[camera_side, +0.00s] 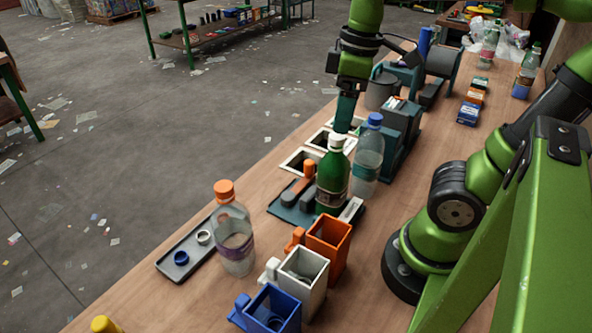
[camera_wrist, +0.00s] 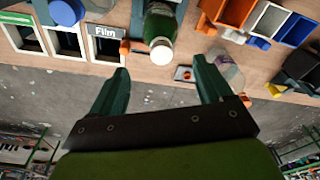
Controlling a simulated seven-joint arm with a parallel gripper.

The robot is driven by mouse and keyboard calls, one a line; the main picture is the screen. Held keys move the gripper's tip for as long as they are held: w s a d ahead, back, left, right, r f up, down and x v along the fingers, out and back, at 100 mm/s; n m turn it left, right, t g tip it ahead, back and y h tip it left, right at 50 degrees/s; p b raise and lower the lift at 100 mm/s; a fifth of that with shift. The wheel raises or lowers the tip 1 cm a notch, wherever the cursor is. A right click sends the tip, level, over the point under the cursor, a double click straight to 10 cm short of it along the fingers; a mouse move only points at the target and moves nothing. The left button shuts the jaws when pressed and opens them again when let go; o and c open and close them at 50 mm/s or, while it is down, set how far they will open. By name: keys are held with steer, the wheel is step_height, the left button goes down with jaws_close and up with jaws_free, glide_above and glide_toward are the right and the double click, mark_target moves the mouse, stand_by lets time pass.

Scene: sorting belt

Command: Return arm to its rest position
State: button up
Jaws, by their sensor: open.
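My gripper (camera_side: 343,122) is above the bench, by the white cap of a green bottle in the side view. In the wrist view its two dark teal fingers (camera_wrist: 160,75) are spread apart with nothing between them. The green bottle (camera_side: 332,185) stands upright on the bench. It also shows in the wrist view (camera_wrist: 162,25), beyond the fingertips. A clear bottle with a blue cap (camera_side: 367,165) stands just right of it. A clear bottle with an orange cap (camera_side: 233,240) stands nearer the camera.
Orange (camera_side: 333,262), white (camera_side: 312,295) and blue (camera_side: 285,322) bins stand at the front. A dark tray (camera_side: 172,258) holds cap rings. Square openings (camera_side: 290,160) line the bench's left edge. More bottles (camera_side: 488,45) and small boxes (camera_side: 468,112) stand at the back right.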

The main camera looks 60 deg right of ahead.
mark_target(336, 145)
step_height(336, 145, up, 8)
steer(key=f, duration=1.6)
steer(key=shift+w+a+f, duration=0.25)
steer(key=shift+w+f, duration=0.05)
steer(key=shift+w, duration=0.1)
step_height(336, 145, up, 16)
steer(key=shift+r, duration=0.2)
